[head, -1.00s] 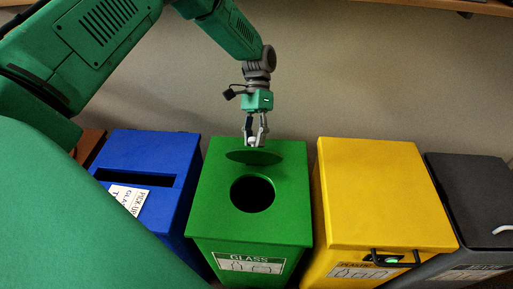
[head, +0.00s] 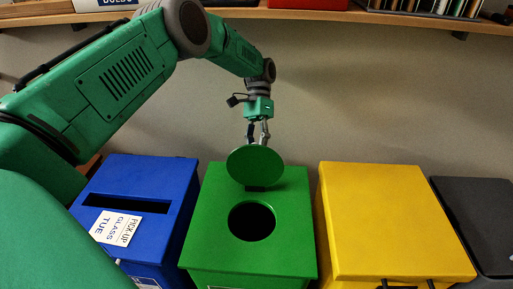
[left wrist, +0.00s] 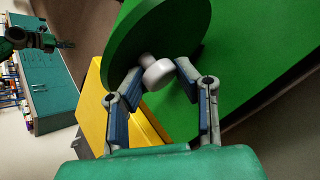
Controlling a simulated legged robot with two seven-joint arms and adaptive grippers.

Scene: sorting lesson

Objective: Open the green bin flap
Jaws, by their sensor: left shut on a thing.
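The green bin (head: 212,235) stands in the middle of the row, with a dark round hole (head: 252,221) in its top. Its round green flap (head: 256,166) stands raised behind the hole, its underside facing me, and the hole is uncovered. My left gripper (head: 257,143) is behind the flap's upper part. In the left wrist view the flap (left wrist: 150,40) has a pale round knob (left wrist: 157,73), and my left gripper (left wrist: 158,78) has its fingers on both sides of it, shut on it. My right gripper (left wrist: 58,44) seems to show small and far off there.
A blue bin (head: 165,180) with a slot and a white pick-up card (head: 116,228) stands left. A yellow bin (head: 390,210) and a dark grey bin (head: 480,215) stand right. A wooden shelf (head: 340,16) runs along the wall above.

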